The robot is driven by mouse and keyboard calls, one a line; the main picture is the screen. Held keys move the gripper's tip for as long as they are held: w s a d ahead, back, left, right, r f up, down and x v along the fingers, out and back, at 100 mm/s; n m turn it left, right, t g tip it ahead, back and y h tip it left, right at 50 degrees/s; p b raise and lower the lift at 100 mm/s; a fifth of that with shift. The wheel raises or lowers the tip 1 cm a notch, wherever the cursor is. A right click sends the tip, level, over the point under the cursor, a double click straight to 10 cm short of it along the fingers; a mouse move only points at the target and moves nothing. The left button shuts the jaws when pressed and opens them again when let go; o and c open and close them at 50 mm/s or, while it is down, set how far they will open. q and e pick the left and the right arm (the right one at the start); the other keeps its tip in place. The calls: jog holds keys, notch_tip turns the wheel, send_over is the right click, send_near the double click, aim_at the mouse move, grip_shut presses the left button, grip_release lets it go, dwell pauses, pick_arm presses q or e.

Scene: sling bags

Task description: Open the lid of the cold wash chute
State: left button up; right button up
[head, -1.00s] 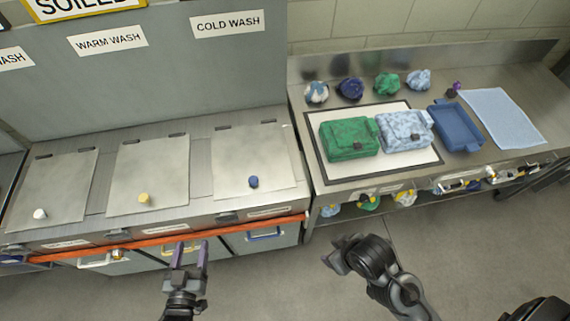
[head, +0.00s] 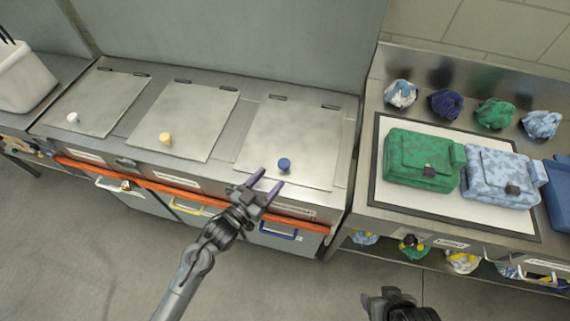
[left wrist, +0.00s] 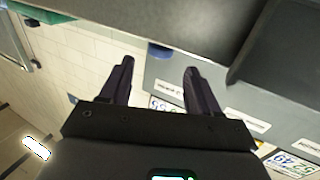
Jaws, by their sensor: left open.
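The cold wash lid (head: 300,125) is a flat metal plate lying closed on the counter, the rightmost of three. Its blue knob (head: 284,165) stands near the front edge. My left gripper (head: 266,182) is open and empty, just in front and left of the knob, with a visible gap. In the left wrist view the two fingers (left wrist: 158,75) are spread apart. A blue piece (left wrist: 160,50) shows beyond them, probably the knob. My right gripper (head: 388,300) is at the bottom edge, cut off, and its fingers are unclear.
An orange rail (head: 185,190) runs along the counter front, above a blue handle (head: 279,230). Lids with yellow (head: 165,138) and white (head: 73,118) knobs lie left. A green bag (head: 420,160) and a light-blue bag (head: 500,178) lie on the right-hand table.

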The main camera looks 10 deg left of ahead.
aim_at(280, 167)
pick_arm(q)
jog(key=b+x, duration=0.1)
jog(key=x, duration=0.7)
grip_shut()
dwell(0.3)
